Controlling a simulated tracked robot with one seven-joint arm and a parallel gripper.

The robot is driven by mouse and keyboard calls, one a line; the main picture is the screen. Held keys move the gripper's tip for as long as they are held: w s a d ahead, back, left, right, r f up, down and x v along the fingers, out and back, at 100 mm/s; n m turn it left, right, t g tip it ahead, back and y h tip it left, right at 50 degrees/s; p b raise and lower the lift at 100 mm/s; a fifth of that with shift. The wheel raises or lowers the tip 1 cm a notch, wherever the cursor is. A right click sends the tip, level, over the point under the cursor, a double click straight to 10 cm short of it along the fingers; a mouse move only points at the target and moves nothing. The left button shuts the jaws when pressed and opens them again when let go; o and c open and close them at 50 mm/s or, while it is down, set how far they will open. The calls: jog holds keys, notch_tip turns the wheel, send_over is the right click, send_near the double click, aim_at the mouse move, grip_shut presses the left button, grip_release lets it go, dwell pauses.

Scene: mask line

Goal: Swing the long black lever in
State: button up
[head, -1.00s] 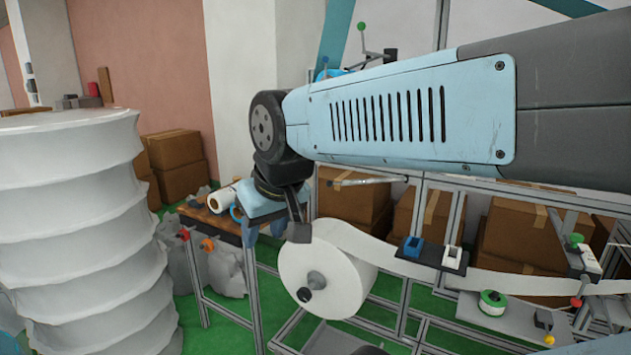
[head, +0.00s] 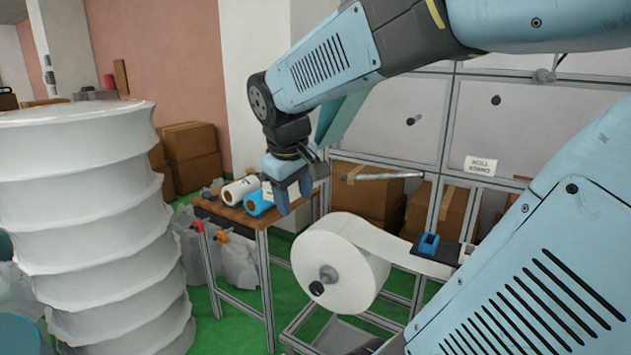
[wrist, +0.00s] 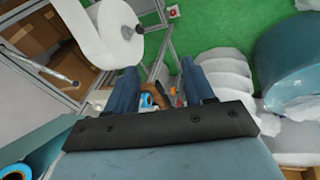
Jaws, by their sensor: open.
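My gripper (head: 292,196) hangs at the end of my blue arm, above and beside the front of a small wooden bench. In the wrist view its two blue fingers (wrist: 160,90) stand apart with nothing held between them. A long slim bar (head: 380,176) sticks out to the right of my gripper in the head view, in front of the cardboard boxes. I cannot tell surely whether this is the long black lever. My gripper is apart from it. My arm hides part of the machine at the right.
A big white roll (head: 335,268) sits on a metal frame just below the bar. The bench (head: 258,221) carries small rolls. A tall white ribbed stack (head: 95,235) stands at left. Green floor (head: 205,300) shows between stack and bench.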

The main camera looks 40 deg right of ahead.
jog(key=w+d+f+n+g+h, duration=0.2)
jog(key=w+d+n+g+h, duration=0.15)
jog(key=w+d, duration=0.55)
jog(key=n+g+h, duration=0.5)
jog(key=n+h, duration=0.6)
send_near(345, 179)
jog(key=d, duration=0.3)
jog(key=shift+t, duration=0.25)
jog(key=shift+f+x, duration=0.2)
jog(key=shift+x, duration=3.55)
grip_shut()
